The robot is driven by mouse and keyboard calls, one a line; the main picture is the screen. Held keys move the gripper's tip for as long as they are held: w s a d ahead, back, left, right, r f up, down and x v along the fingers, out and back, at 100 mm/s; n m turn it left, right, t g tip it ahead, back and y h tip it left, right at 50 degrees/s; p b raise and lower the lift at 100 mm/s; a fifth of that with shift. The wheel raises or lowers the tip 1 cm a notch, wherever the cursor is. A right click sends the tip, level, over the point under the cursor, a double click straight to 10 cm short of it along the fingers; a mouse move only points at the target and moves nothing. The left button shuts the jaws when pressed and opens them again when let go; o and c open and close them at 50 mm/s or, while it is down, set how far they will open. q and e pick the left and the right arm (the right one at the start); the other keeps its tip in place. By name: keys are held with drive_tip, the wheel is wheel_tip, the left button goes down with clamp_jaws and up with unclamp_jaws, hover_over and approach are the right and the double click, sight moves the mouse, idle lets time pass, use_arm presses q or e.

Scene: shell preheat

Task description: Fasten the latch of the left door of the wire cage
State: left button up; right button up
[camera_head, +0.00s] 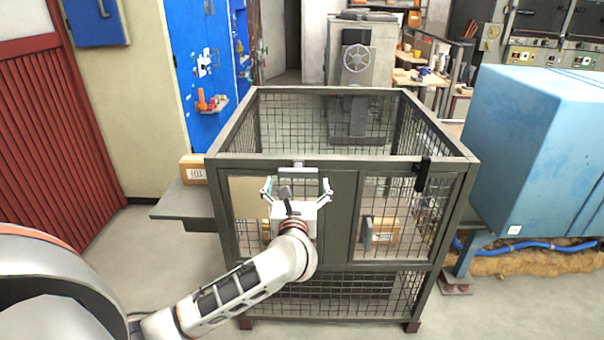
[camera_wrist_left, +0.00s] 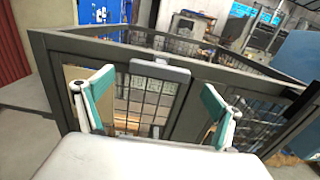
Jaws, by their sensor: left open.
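The wire cage (camera_head: 340,163) has a dark metal frame, mesh sides and an open top. Its left door (camera_head: 341,215) is at the front left, partly hidden behind my left gripper (camera_head: 297,190). A light grey latch (camera_head: 298,168) sits on the top front rail above that door; it also shows in the left wrist view (camera_wrist_left: 160,69) as a short bar on the rail. My left gripper is open, its teal-padded fingers spread to either side just in front of the latch, with nothing between them. I cannot tell whether the fingers touch the cage.
A black latch (camera_head: 422,174) hangs at the right door's top. Boxes stand inside the cage, including a cardboard one (camera_head: 383,231). A labelled box (camera_head: 194,169) rests on a grey shelf (camera_head: 183,206) at the left. A blue machine (camera_head: 545,150) stands close on the right.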

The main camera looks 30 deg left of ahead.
sight(298, 175)
use_arm(q)
drive_tip(key=x, duration=0.6)
drive_tip(key=shift+s, duration=0.1)
drive_tip(key=c, duration=1.1)
